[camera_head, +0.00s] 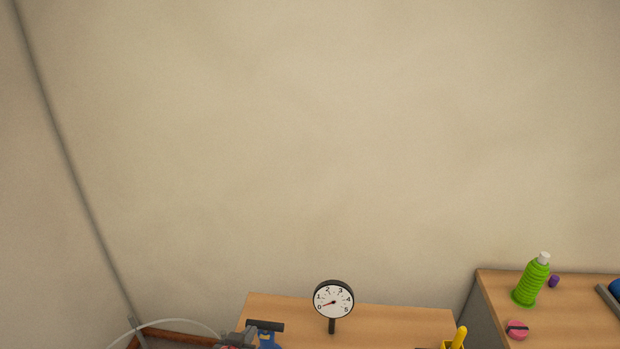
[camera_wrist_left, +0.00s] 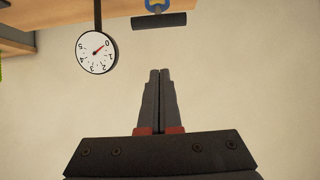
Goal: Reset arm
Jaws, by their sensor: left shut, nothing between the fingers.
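My left gripper (camera_wrist_left: 160,75) is shut and empty, its two dark fingers together in the middle of the left wrist view. In the head view, what looks like part of it (camera_head: 236,339) shows small at the bottom edge, left of a black bar handle (camera_head: 265,326) on a blue body. The fingers point towards that handle in the left wrist view (camera_wrist_left: 159,20), with a gap between in the picture. My right gripper is not in view.
A round dial gauge (camera_head: 333,299) stands at a wooden table (camera_head: 400,319). A second table (camera_head: 560,324) at the right holds a green bottle (camera_head: 530,281), a pink disc (camera_head: 517,330) and a small purple item (camera_head: 554,281). A yellow object (camera_head: 457,340) is at the bottom. A bare wall fills the back.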

